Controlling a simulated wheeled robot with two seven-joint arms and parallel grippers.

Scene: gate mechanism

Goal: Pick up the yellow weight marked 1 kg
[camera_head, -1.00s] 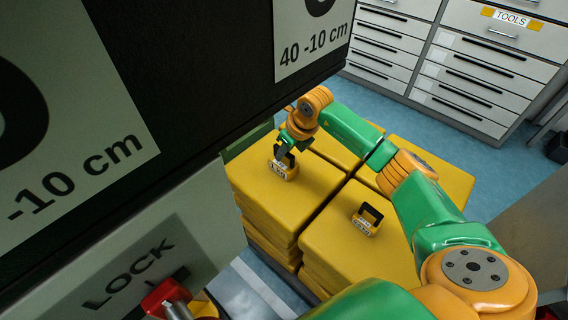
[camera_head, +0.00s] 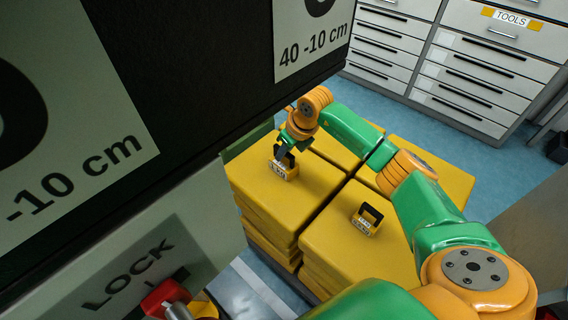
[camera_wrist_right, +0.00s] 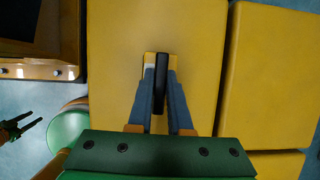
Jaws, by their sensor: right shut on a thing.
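Two small yellow weights with dark handles show in the head view, and their white labels are too small to read surely. My right gripper (camera_head: 284,154) is shut on the handle of the far left weight (camera_head: 283,170), which is upright at the top of a yellow stack. In the right wrist view my right gripper (camera_wrist_right: 160,85) has its fingers on both sides of the dark handle of this weight (camera_wrist_right: 149,70). The other weight (camera_head: 366,220) stands apart on a nearer stack. A dark two-pronged shape, perhaps my left gripper (camera_wrist_right: 22,128), shows at the left of the wrist view.
Yellow stacked blocks (camera_head: 325,250) fill the middle, with narrow gaps between stacks. A large dark panel (camera_head: 200,70) stands close at the left, above a LOCK plate with a red handle (camera_head: 165,297). Grey drawer cabinets (camera_head: 470,75) stand behind, across blue floor.

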